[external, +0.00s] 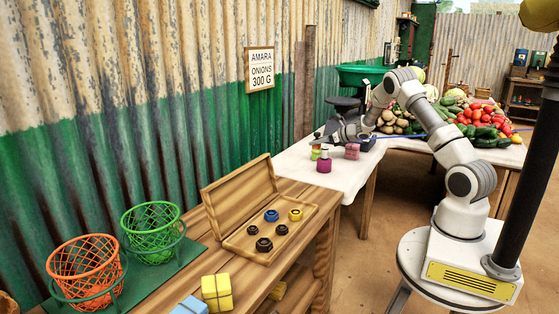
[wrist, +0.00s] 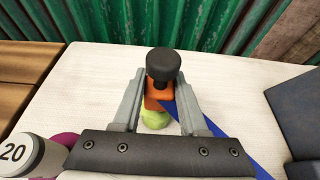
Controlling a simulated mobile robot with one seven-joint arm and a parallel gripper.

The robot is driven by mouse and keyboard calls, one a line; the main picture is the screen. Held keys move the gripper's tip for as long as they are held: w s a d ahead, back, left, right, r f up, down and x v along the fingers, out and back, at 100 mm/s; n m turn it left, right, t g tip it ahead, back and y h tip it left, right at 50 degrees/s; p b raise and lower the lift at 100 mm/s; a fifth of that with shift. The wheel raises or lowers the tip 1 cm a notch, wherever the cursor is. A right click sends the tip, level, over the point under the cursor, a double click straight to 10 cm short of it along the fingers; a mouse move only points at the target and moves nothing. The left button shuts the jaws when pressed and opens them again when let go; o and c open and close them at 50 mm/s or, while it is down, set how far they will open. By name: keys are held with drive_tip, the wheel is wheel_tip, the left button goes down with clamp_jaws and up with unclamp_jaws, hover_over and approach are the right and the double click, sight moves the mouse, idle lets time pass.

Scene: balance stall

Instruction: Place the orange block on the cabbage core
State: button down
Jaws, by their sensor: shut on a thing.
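My gripper (wrist: 160,90) is shut on the orange block (wrist: 158,101), with a finger on each side. A black round knob (wrist: 163,66) stands at the block's far side in the wrist view. The pale green cabbage core (wrist: 155,119) shows just below the block, partly hidden by it and by my gripper. In the external view my gripper (external: 322,138) is low over the white table, and the green core (external: 315,154) is under it with a bit of orange above. I cannot tell whether block and core touch.
A blue strip (wrist: 215,143) runs to the lower right. Vegetables (external: 480,118) are piled behind.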

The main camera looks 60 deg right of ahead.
drive_tip(key=shift+r, duration=0.15)
drive_tip(key=shift+f+b, duration=0.25)
drive_tip(key=shift+b, duration=0.05)
drive_tip(key=shift+c, duration=2.2)
unclamp_jaws()
drive_tip(key=shift+r, duration=0.1)
